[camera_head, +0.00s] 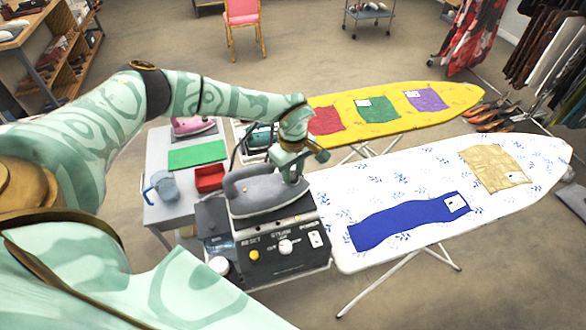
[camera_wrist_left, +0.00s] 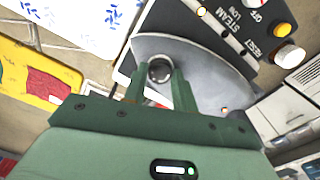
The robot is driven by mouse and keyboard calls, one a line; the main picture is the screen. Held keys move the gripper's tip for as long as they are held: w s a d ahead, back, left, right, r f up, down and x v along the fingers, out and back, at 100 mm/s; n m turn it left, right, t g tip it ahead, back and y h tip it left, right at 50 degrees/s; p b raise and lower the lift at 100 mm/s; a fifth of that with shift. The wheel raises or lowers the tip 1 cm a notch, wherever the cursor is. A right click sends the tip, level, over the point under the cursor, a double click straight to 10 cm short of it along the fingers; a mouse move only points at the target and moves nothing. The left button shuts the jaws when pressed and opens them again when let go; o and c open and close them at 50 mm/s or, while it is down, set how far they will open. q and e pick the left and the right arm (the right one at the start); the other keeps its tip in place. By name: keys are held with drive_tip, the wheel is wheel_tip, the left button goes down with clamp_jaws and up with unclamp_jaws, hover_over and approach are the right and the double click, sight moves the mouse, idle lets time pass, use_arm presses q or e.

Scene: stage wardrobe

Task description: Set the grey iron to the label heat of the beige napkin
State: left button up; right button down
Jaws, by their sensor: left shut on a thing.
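The grey iron (camera_head: 262,196) rests on a dark steam station with a control panel (camera_head: 280,252). My left gripper (camera_head: 291,170) reaches down onto the iron's right part. In the left wrist view, its two green fingers (camera_wrist_left: 161,75) are shut on a round dark dial (camera_wrist_left: 160,70) on the grey iron (camera_wrist_left: 212,78). The dial's marks cannot be read. The beige napkin (camera_head: 492,165) lies on the white ironing board, with a small white label (camera_head: 513,177) whose symbol is too small to read. My right gripper is not in view.
The white ironing board (camera_head: 410,190) also bears a blue cloth (camera_head: 400,224). A yellow board (camera_head: 385,96) behind holds red, green and purple cloths. A side table at left holds a pink iron (camera_head: 193,126), a jug (camera_head: 163,187) and a red tray (camera_head: 209,178).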

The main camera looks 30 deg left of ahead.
sight(293, 176)
use_arm(q)
drive_tip(key=shift+m, duration=0.9)
drive_tip(key=o, duration=1)
drive_tip(key=shift+c, duration=0.2)
wheel_tip(293, 176, up, 16)
drive_tip(key=b, duration=0.1)
drive_tip(key=shift+r, duration=0.15)
